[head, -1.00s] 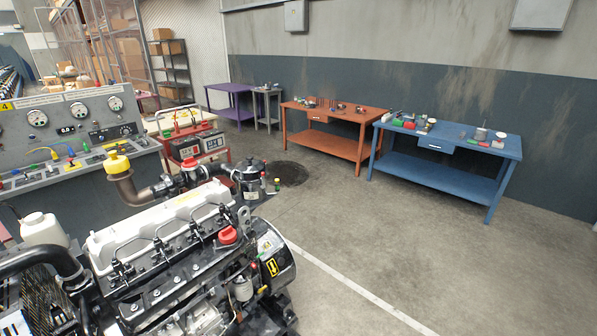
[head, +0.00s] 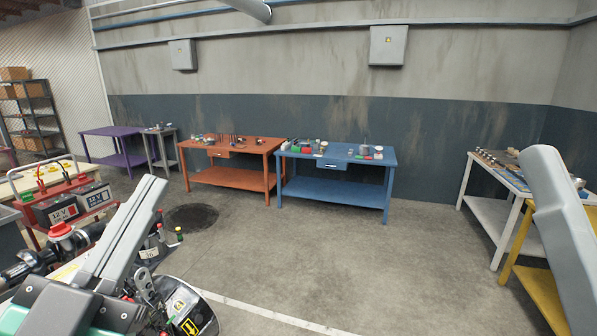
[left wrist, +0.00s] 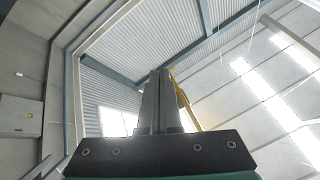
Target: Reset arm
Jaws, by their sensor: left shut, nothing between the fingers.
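My left gripper (head: 150,187) is raised at the lower left of the head view, its long grey fingers pointing up and to the right. Its fingers lie together and hold nothing. In the left wrist view the shut fingers (left wrist: 157,75) point up toward the roof, with nothing at their tips. In the head view the gripper stands in front of the engine (head: 190,310) and hides much of it. A smooth grey link of my right arm (head: 562,235) shows at the right edge. My right gripper is not in view.
A battery cart (head: 65,205) stands at the left. Orange (head: 230,178), blue (head: 335,188) and purple (head: 118,155) workbenches stand by the far wall. A white table (head: 488,222) and a yellow one (head: 535,290) stand at the right. The middle floor (head: 340,260) is clear.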

